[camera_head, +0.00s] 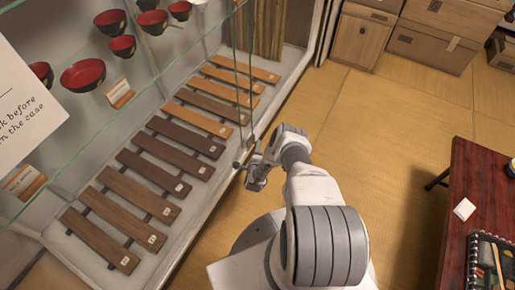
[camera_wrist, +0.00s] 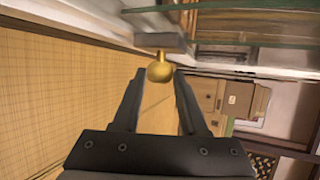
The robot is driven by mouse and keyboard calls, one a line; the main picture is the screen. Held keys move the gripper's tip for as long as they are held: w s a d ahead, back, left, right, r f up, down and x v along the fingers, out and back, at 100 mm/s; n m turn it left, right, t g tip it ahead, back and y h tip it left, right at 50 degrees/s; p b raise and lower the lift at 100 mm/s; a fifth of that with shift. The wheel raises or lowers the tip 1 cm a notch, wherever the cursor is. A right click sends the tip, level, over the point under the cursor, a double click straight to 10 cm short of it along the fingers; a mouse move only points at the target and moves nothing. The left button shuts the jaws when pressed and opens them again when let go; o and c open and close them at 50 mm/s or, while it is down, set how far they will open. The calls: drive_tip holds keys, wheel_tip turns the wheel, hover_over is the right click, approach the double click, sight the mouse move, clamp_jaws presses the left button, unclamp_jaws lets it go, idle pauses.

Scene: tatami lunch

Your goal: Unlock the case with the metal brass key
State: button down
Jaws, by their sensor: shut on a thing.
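The brass key (camera_wrist: 159,71) shows in the wrist view as a round golden bow with a short neck. My gripper (camera_wrist: 159,84) is shut on the key, with the bow between its two dark fingertips. The neck meets a grey block (camera_wrist: 160,41) at the case's edge; I cannot tell whether the key is inside it. In the head view, my gripper (camera_head: 257,176) is at the lower front edge of the glass display case (camera_head: 262,115). The key is too small to make out there.
The case holds red-and-black bowls (camera_head: 83,75) on a glass shelf and several wooden slats (camera_head: 140,190) below. A red-brown table (camera_head: 475,180) stands at the right. Wooden boxes (camera_head: 430,45) stand at the back. The tatami floor (camera_head: 385,125) between them is clear.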

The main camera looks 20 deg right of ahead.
drive_tip(key=shift+d, duration=0.1)
idle(0.4)
drive_tip(key=shift+c, duration=2.2)
unclamp_jaws()
drive_tip(key=shift+s, duration=0.15)
